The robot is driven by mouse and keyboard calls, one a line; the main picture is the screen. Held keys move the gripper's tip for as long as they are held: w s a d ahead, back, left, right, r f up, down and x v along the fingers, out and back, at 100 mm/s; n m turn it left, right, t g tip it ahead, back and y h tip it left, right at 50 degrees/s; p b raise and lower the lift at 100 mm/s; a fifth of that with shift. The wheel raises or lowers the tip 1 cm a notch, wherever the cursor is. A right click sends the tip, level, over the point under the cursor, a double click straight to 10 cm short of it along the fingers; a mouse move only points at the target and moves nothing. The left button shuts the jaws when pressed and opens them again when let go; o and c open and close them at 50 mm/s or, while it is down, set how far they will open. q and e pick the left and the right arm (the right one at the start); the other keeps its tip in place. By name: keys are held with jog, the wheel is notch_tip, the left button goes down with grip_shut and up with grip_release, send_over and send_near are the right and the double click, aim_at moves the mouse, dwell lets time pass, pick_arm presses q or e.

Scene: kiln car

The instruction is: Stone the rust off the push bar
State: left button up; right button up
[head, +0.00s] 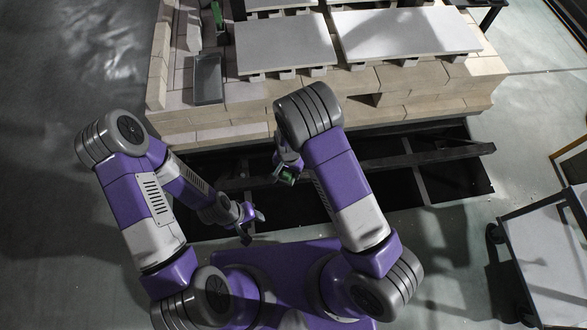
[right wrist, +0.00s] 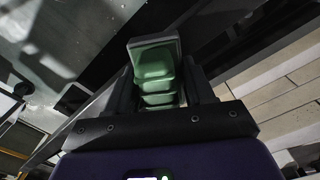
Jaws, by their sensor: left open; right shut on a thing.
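The push bar (head: 440,155) is a long dark bar running across the front of the kiln car, low over a dark area; rust on it is too dim to make out. My right gripper (head: 287,176) is shut on a green block with a grey end, seemingly the rubbing stone, which fills the jaws in the right wrist view (right wrist: 155,65). It is close to the bar's left part; I cannot tell whether the stone touches it. My left gripper (head: 251,222) is open and empty, below the bar in the head view.
The kiln car's brick deck (head: 440,80) carries pale slabs (head: 285,45). A grey tray (head: 208,80) sits at its left, with a small green object (head: 217,14) farther back. A cart (head: 550,260) stands at the right. The floor at left is clear.

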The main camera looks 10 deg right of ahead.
aim_at(305, 175)
jog(key=shift+f+b, duration=0.7)
jog(key=shift+f, duration=0.25)
dwell(1.5)
jog(key=shift+d, duration=0.1)
jog(key=shift+w+d, duration=0.1)
jog(key=shift+d, duration=2.45)
jog(key=shift+d, duration=2.6)
jog(key=shift+w+d+b, duration=0.15)
jog(key=shift+d+b, duration=0.15)
jog(key=shift+d, duration=2.3)
